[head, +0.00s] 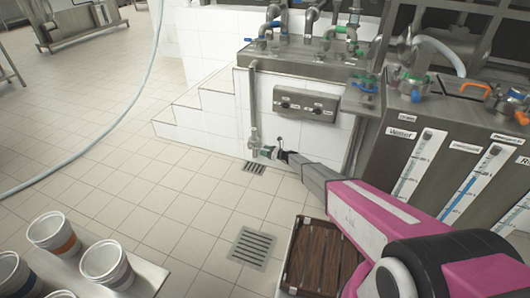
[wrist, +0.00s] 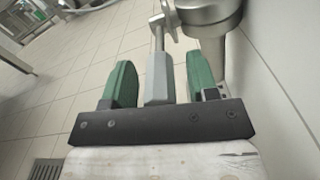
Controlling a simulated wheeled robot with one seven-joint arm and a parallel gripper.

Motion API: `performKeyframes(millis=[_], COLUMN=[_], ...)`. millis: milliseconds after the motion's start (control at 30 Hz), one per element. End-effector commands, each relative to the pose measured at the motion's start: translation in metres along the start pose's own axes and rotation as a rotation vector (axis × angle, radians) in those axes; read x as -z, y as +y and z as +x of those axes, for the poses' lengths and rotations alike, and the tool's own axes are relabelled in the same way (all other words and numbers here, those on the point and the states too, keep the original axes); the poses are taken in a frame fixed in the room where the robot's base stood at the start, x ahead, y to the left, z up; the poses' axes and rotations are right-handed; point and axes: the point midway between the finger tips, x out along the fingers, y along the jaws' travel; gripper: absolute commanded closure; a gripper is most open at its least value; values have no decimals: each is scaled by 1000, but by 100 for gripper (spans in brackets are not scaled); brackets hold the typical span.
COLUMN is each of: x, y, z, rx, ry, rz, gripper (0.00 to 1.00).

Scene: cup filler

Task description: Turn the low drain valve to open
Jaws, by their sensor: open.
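The low drain valve (head: 254,138) sits at the foot of a vertical pipe against the white tiled wall, just above the floor. My gripper (head: 268,152) reaches down to it from the right. In the wrist view, the valve's metal body (wrist: 208,14) is at the top. Its grey lever handle (wrist: 157,80) lies between my two green fingers. The fingers are open, with a visible gap on each side of the handle, so they appear not to grip it. In the head view the lever is too small to make out.
A floor drain grate (head: 254,168) lies just below the valve, and a larger grate (head: 251,248) is nearer. A brown crate (head: 313,258) stands under my arm. White tiled steps (head: 200,120) are left of the valve. The tiled floor at left is mostly clear.

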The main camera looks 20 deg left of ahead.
Motion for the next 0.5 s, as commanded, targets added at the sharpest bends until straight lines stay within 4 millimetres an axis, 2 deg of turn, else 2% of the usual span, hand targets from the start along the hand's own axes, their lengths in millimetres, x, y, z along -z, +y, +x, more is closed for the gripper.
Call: performKeyframes(millis=[233,267,400,433,500], x=[0,0,0,0,0], y=[0,0,0,0,0], z=[1,1,1,1,1], rx=[0,0,0,0,0], ry=[0,0,0,0,0], rz=[0,0,0,0,0], gripper=[46,50,95,100,100])
